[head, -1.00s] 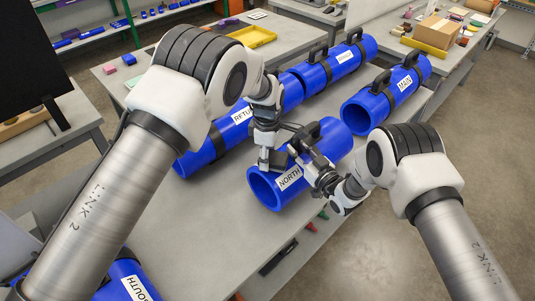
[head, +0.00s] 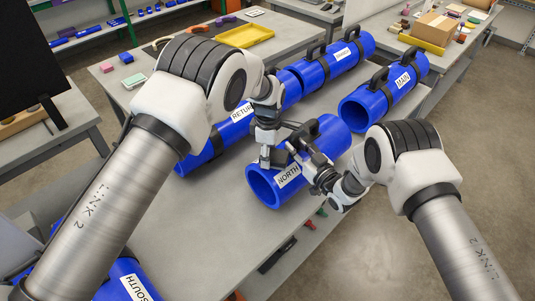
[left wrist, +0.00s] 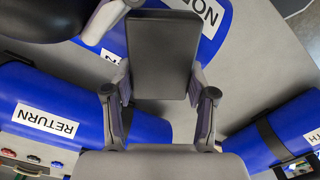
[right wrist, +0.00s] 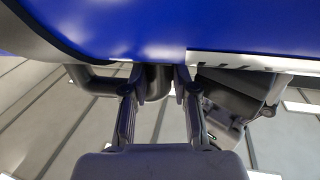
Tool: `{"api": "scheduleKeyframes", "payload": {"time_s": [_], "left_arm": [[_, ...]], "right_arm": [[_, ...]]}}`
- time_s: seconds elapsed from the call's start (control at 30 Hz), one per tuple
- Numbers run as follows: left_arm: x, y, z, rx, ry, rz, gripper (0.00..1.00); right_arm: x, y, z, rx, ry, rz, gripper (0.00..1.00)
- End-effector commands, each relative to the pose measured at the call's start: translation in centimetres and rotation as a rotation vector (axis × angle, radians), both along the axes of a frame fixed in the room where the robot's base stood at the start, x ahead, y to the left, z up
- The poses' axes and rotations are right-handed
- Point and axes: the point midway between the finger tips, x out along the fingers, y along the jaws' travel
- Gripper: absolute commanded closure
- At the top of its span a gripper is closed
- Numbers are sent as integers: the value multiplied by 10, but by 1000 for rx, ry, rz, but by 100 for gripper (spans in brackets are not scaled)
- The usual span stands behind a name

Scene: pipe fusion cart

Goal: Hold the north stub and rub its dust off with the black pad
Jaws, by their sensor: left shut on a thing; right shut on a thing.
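The north stub (head: 334,138) is a blue pipe lying on the grey bench, with its open end towards me and a white NORTH label (head: 288,176). My left gripper (head: 268,150) is shut on the black pad (left wrist: 165,50), which sits over the stub's upper side close to the label. Whether the pad touches the stub is not clear. My right gripper (head: 312,168) is at the stub's right side. In the right wrist view it is shut on a dark handle (right wrist: 158,84) of the stub. I cannot make out dust on the stub's surface.
The blue return pipe (head: 205,150) lies behind and left of the stub, and the main pipe (head: 372,108) lies to the back right. The south pipe (head: 122,270) is at the lower left. The bench (head: 185,225) is bare in front of the stub.

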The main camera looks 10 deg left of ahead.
Motion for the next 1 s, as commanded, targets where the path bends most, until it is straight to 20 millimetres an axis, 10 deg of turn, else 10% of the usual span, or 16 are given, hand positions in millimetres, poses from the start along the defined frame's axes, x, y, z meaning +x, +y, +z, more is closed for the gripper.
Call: {"api": "scheduleKeyframes", "payload": {"time_s": [1.0], "left_arm": [[-12, 8, -2, -2, -4, 1, 82]], "right_arm": [[-1, 3, 0, 1, -1, 7, 100]]}}
